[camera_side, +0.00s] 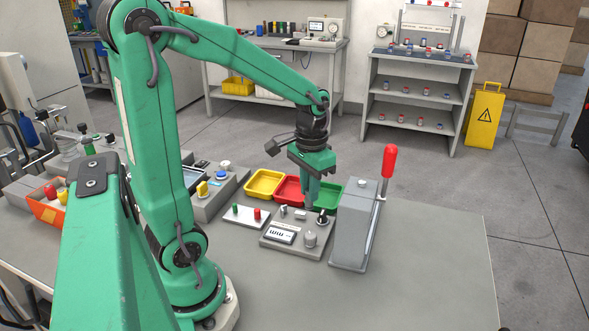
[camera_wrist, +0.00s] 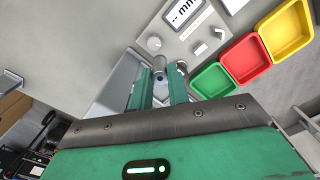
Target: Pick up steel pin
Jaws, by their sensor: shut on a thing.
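My gripper (camera_side: 314,200) hangs over the back right of the grey tester with a display (camera_side: 279,238), beside the lever press. In the wrist view its two green fingers (camera_wrist: 160,88) stand on either side of a small grey metal cylinder, which I take as the steel pin (camera_wrist: 161,90). The fingers are closed on it. In the side view the fingers largely hide the pin, and I cannot tell there whether its lower end touches the tester. The tester also shows in the wrist view (camera_wrist: 174,24), with a round knob and small grey parts.
A grey lever press with a red handle (camera_side: 389,162) stands close right of my gripper. Green (camera_side: 328,193), red (camera_side: 290,190) and yellow (camera_side: 264,183) trays sit behind the tester. A white plate with green and red pegs (camera_side: 246,215) lies left. The front right of the table is clear.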

